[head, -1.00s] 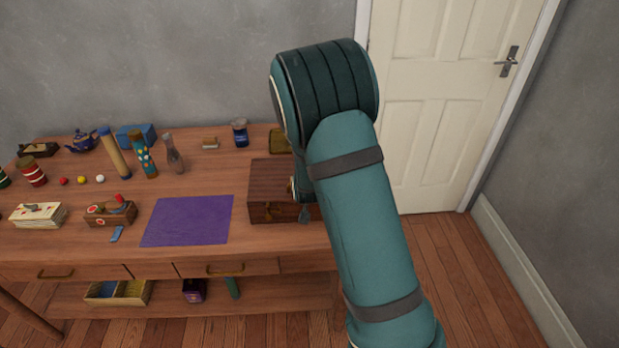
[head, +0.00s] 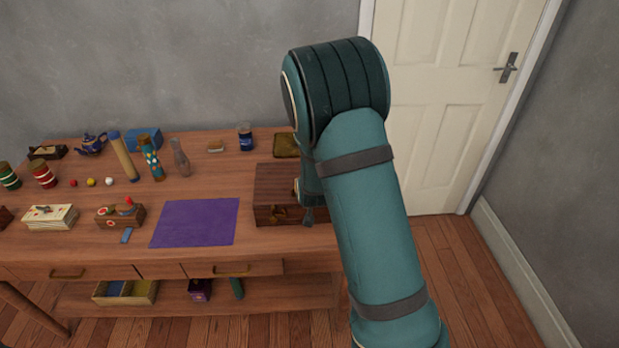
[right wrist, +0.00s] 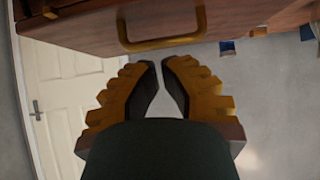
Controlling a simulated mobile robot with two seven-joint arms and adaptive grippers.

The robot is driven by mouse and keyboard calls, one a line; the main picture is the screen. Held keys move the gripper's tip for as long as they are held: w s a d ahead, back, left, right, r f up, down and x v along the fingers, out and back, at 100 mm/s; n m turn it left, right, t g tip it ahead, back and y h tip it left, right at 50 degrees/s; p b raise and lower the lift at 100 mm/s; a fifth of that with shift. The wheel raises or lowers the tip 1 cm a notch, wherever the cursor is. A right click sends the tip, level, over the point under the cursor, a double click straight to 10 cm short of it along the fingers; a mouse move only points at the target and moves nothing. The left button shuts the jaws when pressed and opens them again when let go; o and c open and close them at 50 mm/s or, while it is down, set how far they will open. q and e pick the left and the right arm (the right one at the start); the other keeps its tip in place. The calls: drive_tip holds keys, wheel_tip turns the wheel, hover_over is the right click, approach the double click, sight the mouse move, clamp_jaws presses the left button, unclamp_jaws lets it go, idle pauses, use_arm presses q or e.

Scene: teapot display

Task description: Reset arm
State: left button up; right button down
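My right arm (head: 365,200) fills the right-centre of the head view, its hand hidden behind its own links beside a wooden box (head: 270,195) at the table's right end. In the right wrist view my right gripper (right wrist: 160,64) has its two yellow-and-dark fingers close together at the tips, with a narrow empty gap between them. Nothing is held. A wooden front (right wrist: 85,28) with a brass handle (right wrist: 160,42) lies just beyond the fingertips. I cannot tell whether they touch it. My left gripper is not in view.
The wooden table (head: 190,185) carries a purple mat (head: 195,222), a blue teapot (head: 91,144), a blue jar (head: 245,138) and several small items. A white door (head: 445,110) stands at the right. The floor (head: 445,260) right of the table is clear.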

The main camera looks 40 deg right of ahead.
drive_tip(key=s+a+f, duration=0.3)
drive_tip(key=s, duration=0.2)
drive_tip(key=shift+f, duration=0.25)
